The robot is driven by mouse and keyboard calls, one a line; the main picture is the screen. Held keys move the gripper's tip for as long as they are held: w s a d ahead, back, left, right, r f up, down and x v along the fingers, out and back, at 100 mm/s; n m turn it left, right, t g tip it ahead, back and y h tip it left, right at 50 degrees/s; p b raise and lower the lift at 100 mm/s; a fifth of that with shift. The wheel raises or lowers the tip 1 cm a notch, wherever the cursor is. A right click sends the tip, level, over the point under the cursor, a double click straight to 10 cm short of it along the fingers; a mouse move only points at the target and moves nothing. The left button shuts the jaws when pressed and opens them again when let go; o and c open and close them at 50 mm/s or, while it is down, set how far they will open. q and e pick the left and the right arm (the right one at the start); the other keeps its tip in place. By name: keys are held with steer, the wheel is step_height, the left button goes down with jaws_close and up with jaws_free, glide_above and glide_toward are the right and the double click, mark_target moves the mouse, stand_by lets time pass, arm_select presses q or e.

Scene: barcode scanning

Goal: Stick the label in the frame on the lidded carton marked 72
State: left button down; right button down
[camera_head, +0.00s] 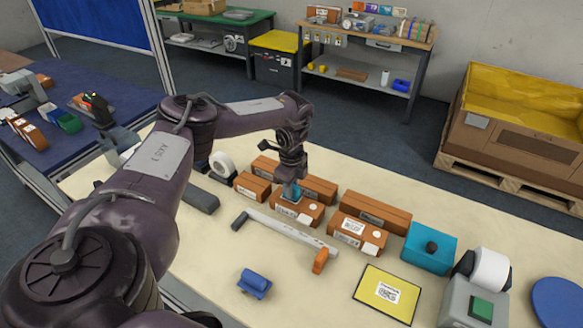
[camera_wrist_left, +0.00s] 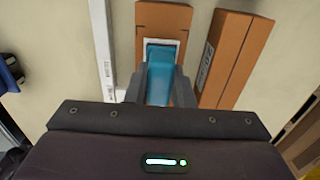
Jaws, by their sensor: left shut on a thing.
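My left gripper (camera_head: 291,186) is shut on a teal block (camera_wrist_left: 160,75), held over a brown carton (camera_head: 308,214) in the middle of the table. In the left wrist view the block covers most of a white-edged rectangle on this carton (camera_wrist_left: 163,17); I cannot tell whether it touches. A label at the block's underside is hidden. Another brown carton (camera_head: 350,232) with white labels lies to its right. The numbers on the cartons are too small to read. My right gripper is not in view.
A white bar (camera_head: 285,228) with an orange end lies in front of the cartons. More cartons (camera_head: 372,211) lie behind. A blue tool (camera_head: 254,283), yellow-edged card (camera_head: 366,287), teal box (camera_head: 443,253) and label roll (camera_head: 491,270) stand nearer the front and right.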

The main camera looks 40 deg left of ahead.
arm_select(q)
steer(key=shift+f+b, duration=0.4)
steer(key=shift+f, duration=0.2)
stand_by(0.7)
stand_by(1.2)
steer(key=shift+r+p, duration=0.8)
steer(key=shift+p, duration=0.2)
step_height(320, 180, up, 6)
steer(key=p, duration=0.5)
steer(key=shift+f, duration=0.25)
steer(key=shift+f, duration=0.1)
